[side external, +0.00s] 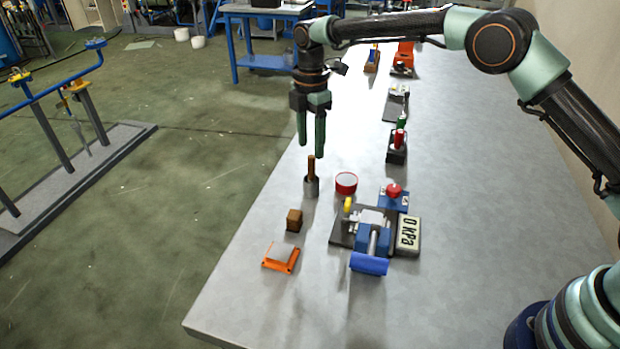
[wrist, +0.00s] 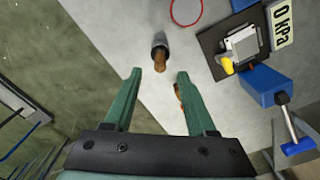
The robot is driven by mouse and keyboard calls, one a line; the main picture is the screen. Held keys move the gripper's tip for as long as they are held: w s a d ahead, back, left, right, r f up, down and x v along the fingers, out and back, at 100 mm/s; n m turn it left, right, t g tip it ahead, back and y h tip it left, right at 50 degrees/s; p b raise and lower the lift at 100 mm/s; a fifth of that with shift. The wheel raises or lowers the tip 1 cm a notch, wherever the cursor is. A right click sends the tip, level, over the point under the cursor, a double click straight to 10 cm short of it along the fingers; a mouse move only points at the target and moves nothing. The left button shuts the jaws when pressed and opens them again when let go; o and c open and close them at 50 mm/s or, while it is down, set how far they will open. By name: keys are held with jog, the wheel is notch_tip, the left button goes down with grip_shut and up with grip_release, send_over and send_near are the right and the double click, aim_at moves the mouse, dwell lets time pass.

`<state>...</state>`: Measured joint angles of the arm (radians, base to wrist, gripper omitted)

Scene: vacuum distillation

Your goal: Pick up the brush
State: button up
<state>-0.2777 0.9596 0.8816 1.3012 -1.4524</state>
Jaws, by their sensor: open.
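The brush appears to be the item with a brown handle (side external: 311,166) that stands upright in a small grey cup (side external: 311,187) near the table's left edge. In the wrist view the handle (wrist: 160,59) points toward the camera, beyond and roughly between my fingertips, with the grey cup (wrist: 159,40) around its lower part. Its bristles are not visible. My gripper (side external: 311,150) is open and empty, pointing down with its fingertips close to the handle's top in the side view. The wrist view shows the two green fingers (wrist: 160,73) apart, with nothing between them.
A red-rimmed round dish (side external: 346,183) sits right of the cup. A brown block (side external: 294,220) and an orange-based item (side external: 281,257) lie nearer the front. A blue vise-like device (side external: 372,240) and a "0 kPa" display (side external: 408,236) stand to the right. The table's right side is clear.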

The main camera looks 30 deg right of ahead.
aim_at(312, 156)
jog(key=shift+d+f, duration=0.15)
jog(key=shift+f, duration=3.45)
grip_shut()
